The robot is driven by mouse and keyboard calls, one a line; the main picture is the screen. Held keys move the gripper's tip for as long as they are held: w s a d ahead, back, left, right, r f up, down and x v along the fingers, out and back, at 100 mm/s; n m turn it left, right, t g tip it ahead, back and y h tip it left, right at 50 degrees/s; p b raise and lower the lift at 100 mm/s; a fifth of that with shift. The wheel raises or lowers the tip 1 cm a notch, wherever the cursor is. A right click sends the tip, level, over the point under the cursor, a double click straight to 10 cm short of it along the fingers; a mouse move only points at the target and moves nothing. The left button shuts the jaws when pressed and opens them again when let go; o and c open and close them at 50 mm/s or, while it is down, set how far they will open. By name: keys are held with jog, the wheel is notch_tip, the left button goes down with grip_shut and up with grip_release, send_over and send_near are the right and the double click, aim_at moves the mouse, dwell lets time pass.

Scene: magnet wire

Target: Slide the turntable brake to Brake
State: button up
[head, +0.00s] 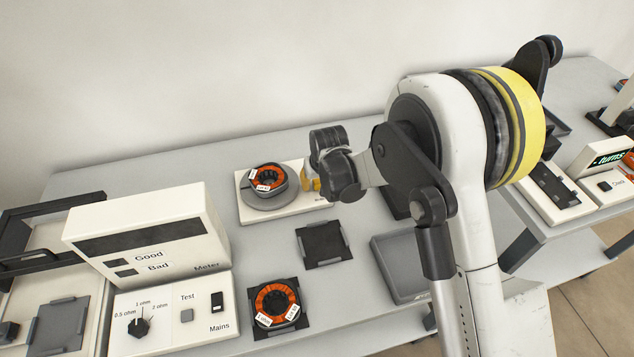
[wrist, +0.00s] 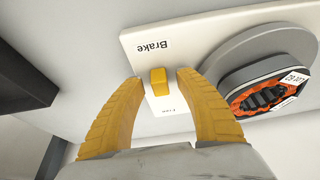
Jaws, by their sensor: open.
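The turntable base (head: 250,215) is a cream plate at the back middle of the bench. It carries a round grey turntable (head: 285,198). In the wrist view the yellow brake knob (wrist: 159,82) stands on the plate (wrist: 215,24) between the label "Brake" and a partly readable label that looks like "Free". My gripper (wrist: 160,76) is open, with one yellow finger on each side of the knob. I cannot tell whether either finger touches it. In the head view my gripper (head: 311,181) is at the base's right end, and my arm hides the knob.
An orange coil (head: 267,178) lies on the turntable, and another (head: 276,302) sits on a dark pad in front. An empty dark pad (head: 323,244) lies between them. The Good/Bad meter (head: 150,240) stands at the left. A grey tray (head: 395,265) lies right of the pads.

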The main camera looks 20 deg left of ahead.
jog(key=v, duration=1.2)
